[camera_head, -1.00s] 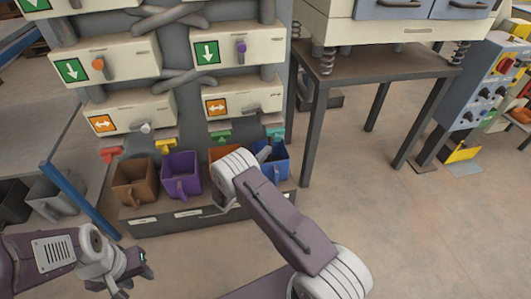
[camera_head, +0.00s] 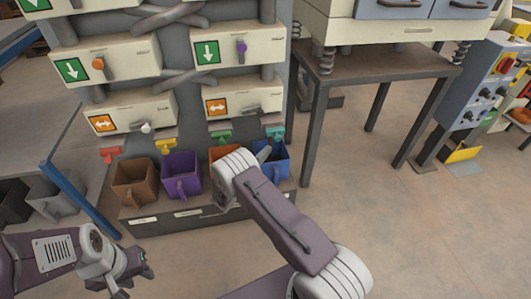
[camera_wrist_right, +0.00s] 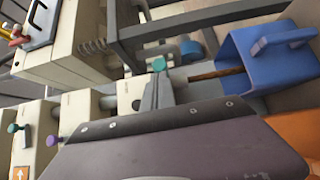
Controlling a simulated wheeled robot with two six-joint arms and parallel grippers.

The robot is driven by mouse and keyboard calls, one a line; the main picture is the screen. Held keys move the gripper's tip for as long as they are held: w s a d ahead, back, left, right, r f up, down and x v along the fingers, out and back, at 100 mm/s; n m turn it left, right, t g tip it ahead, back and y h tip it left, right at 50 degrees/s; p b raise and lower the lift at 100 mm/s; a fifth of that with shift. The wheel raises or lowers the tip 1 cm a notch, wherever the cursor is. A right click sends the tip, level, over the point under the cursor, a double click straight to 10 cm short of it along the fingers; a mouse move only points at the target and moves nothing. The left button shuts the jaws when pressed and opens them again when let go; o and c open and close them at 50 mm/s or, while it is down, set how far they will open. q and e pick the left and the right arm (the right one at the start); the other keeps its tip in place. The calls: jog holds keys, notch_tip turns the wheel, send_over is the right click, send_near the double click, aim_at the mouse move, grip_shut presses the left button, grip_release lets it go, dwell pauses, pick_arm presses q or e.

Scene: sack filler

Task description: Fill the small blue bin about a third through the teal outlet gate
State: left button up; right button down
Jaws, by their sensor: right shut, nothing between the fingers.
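The small blue bin (camera_head: 279,160) stands at the right end of the bin row, under the teal outlet gate (camera_head: 274,133). In the right wrist view the blue bin (camera_wrist_right: 240,62) is tilted with the picture, its inside mostly hidden. The teal knob (camera_wrist_right: 158,65) is right at the tips of my shut, empty right gripper (camera_wrist_right: 158,88); I cannot tell whether they touch. A thin brown streak (camera_wrist_right: 214,74) runs from beside the outlet to the bin's mouth, perhaps falling material. My left gripper (camera_head: 146,267) hangs low at the left, away from the bins; its jaw state is unclear.
A purple bin (camera_head: 181,172) and a brown bin (camera_head: 135,182) stand to the left; an orange bin (camera_head: 224,152) is partly behind my right arm. Red (camera_head: 111,154), yellow (camera_head: 165,146) and green (camera_head: 220,137) gates hang above. A table leg (camera_head: 313,135) stands right of the blue bin.

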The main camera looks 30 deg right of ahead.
jog(key=s+d+p, duration=0.1)
jog(key=d, duration=0.5)
jog(key=shift+s+d, duration=0.15)
dwell(7.2)
